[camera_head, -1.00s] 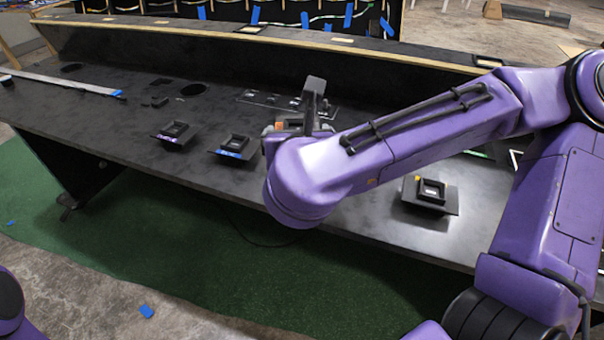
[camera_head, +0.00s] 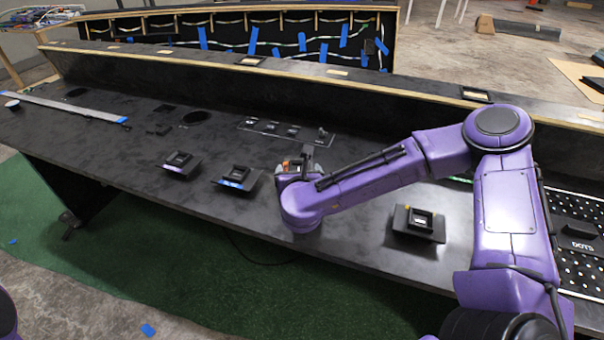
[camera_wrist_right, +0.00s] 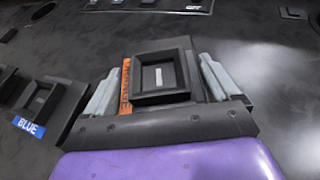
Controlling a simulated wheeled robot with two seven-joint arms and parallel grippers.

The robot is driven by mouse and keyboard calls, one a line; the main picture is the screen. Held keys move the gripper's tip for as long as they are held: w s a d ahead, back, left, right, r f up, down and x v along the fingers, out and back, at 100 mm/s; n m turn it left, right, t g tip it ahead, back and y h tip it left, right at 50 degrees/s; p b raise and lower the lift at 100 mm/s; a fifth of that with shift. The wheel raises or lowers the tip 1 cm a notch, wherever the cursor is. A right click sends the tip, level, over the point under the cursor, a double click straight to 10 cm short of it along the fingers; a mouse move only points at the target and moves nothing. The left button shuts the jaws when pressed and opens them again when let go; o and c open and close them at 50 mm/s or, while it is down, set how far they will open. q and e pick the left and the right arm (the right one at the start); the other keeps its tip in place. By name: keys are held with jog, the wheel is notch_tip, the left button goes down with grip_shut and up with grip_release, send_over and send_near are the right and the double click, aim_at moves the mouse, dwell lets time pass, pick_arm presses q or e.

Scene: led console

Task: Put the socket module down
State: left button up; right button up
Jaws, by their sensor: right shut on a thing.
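The socket module with an orange "ORANGE" label (camera_wrist_right: 125,85) sits between the fingers of my right gripper (camera_wrist_right: 158,82) in the right wrist view. It is a black square frame with a light slot inside. In the head view my right gripper (camera_head: 298,168) is over the black console table, right of the blue-labelled module, and its arm hides most of the held module. The module looks low over the table; I cannot tell whether it touches. My left gripper is not in view.
The blue-labelled module (camera_head: 238,178) stands close left; it also shows in the right wrist view (camera_wrist_right: 42,105). Another module (camera_head: 180,163) is farther left, and one (camera_head: 420,222) stands right. A panel with small controls (camera_head: 287,131) lies behind. The black table (camera_head: 120,150) has bare room between.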

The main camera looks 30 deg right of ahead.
jog(key=shift+f, duration=0.7)
jog(key=o, duration=1)
jog(key=shift+r, duration=0.25)
jog(key=v, duration=1.1)
jog(key=shift+s+a+r, duration=0.2)
jog(key=shift+r, duration=0.05)
jog(key=f+b, duration=0.1)
jog(key=b, duration=0.3)
jog(key=f+m+b, duration=0.1)
jog(key=b, duration=0.3)
jog(key=shift+w+f+t, duration=0.3)
jog(key=shift+w+f, duration=0.05)
jog(key=b, duration=0.4)
jog(key=shift+w+d+r+b, duration=0.1)
jog(key=shift+w+d+b, duration=0.1)
jog(key=shift+w+b, duration=0.15)
jog(key=shift+r+p, duration=0.4)
jog(key=shift+r, duration=0.15)
jog(key=shift+w+d+f+n+g, duration=0.15)
jog(key=shift+w+f+n+g, duration=0.05)
jog(key=shift+w+n+g, duration=0.25)
jog(key=x, duration=0.9)
jog(key=shift+w+d+r, duration=0.1)
jog(key=shift+w+d, duration=0.1)
jog(key=shift+d, duration=0.15)
